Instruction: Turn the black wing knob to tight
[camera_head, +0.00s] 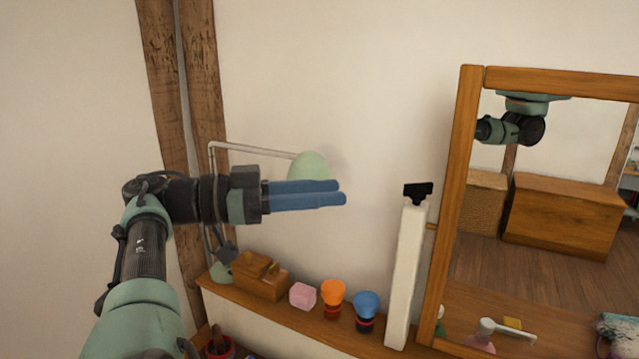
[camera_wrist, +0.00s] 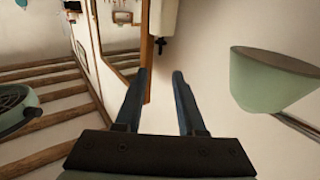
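The black wing knob (camera_head: 418,190) sits at the top of a white upright post (camera_head: 405,270) beside the mirror. In the wrist view the knob (camera_wrist: 161,44) shows small and dark at the end of the post (camera_wrist: 163,17), beyond the gap between my fingers. My gripper (camera_head: 342,193) has two blue fingers pointing right, to the left of the knob and apart from it. The wrist view shows the fingers (camera_wrist: 160,74) spread with nothing between them. No tight marking can be made out.
A wood-framed mirror (camera_head: 468,150) stands right of the post. A green lamp (camera_head: 310,166) is behind my fingers; its shade (camera_wrist: 262,82) is at right in the wrist view. A wooden block (camera_head: 262,282), pink cube (camera_head: 303,295), orange cup (camera_head: 333,291) and blue cup (camera_head: 366,304) line the shelf.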

